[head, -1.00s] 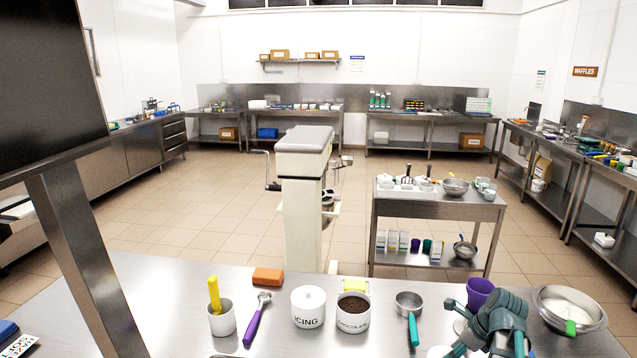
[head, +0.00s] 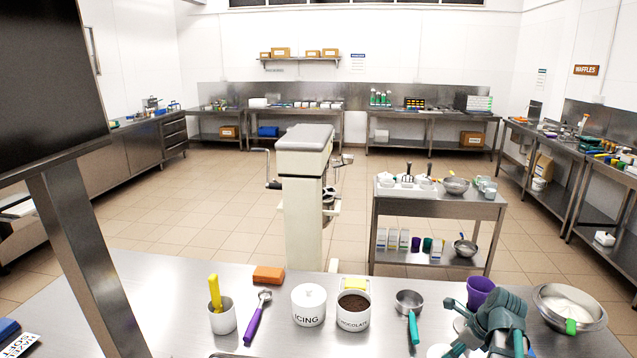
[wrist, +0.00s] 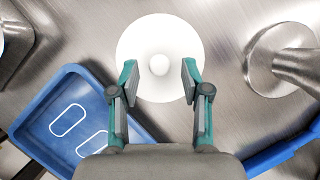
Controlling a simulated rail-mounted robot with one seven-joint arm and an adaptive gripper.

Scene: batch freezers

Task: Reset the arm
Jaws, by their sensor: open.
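My gripper (wrist: 158,88) shows in the wrist view with its two teal and grey fingers spread apart and nothing between them. Beyond the fingertips is a round white thing with a small knob at its centre (wrist: 159,64), seen from above; I cannot tell the gap between it and the fingers. In the head view my grey and teal arm is at the lower right, over the steel table (head: 190,300). The fingertips are cut off at the bottom of that view.
A purple cup (head: 480,290) and a steel bowl with white contents (head: 596,318) stand close to my arm. A scoop (head: 409,302), chocolate tub (head: 353,312) and icing tub (head: 309,306) stand further left. A blue tray (wrist: 38,118) lies left in the wrist view.

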